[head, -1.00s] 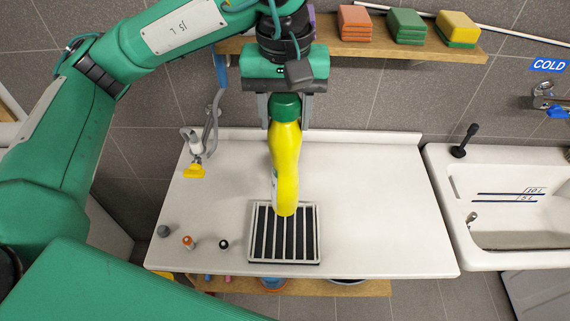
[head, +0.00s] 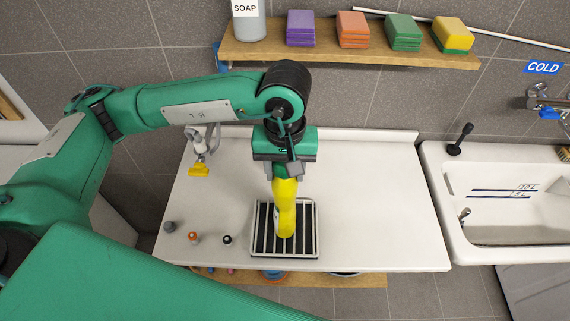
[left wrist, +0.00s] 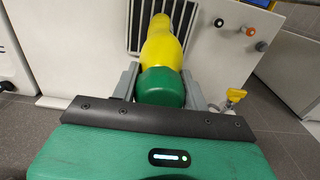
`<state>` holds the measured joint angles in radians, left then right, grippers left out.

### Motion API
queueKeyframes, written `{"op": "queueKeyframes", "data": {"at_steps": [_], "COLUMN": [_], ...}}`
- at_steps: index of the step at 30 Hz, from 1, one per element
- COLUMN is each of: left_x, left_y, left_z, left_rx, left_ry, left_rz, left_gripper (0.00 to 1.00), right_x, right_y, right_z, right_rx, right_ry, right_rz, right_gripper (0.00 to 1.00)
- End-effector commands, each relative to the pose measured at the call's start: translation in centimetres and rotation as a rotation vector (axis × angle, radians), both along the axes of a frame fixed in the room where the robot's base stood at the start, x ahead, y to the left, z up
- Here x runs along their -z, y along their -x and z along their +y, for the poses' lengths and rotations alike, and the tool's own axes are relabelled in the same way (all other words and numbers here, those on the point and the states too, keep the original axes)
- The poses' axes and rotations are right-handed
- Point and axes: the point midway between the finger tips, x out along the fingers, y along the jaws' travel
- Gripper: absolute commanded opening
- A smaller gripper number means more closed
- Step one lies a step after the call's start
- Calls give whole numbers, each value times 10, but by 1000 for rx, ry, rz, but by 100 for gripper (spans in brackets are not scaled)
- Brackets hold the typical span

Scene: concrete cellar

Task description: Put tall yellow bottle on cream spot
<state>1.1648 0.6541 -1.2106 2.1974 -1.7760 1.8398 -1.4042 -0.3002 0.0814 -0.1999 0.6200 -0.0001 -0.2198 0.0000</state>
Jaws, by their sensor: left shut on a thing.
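The tall yellow bottle (head: 285,212) has a green cap, which shows in the left wrist view with the yellow body (left wrist: 162,48). My left gripper (head: 285,178) is shut on the bottle at its cap end, with one finger on each side in the left wrist view (left wrist: 160,85). The bottle's lower end overlaps the dark slatted rack (head: 316,253) on the white counter in the head view. I cannot tell whether it touches the rack. I see no clear cream spot in either view. My right gripper is out of view.
The white counter (head: 375,205) is clear to the right of the rack. Several small knobs (head: 193,237) are at its front left, and a yellow-tipped tap (head: 199,169) is at the back left. A shelf (head: 350,57) holds sponges and soap. A sink (head: 500,190) is at right.

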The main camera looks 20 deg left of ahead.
Motion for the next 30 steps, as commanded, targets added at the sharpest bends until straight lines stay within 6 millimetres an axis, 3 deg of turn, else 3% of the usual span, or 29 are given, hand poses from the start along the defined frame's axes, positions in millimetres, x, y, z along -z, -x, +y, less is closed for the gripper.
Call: {"op": "queueKeyframes", "data": {"at_steps": [9,10,13,24,30], "left_x": [2,2,1,-1,-24], "left_y": [-1,0,0,-1,-1], "left_z": [0,0,0,0,-1], "left_rx": [0,0,0,0,1], "left_ry": [1,1,1,2,3], "left_rz": [-2,-1,-1,-2,-7], "left_gripper": [0,49,68,68,68], "right_x": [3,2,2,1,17], "right_y": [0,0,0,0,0], "right_z": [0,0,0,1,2], "right_rx": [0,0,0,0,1], "right_ry": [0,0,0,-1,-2], "right_rz": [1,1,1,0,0], "right_gripper": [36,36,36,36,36]}}
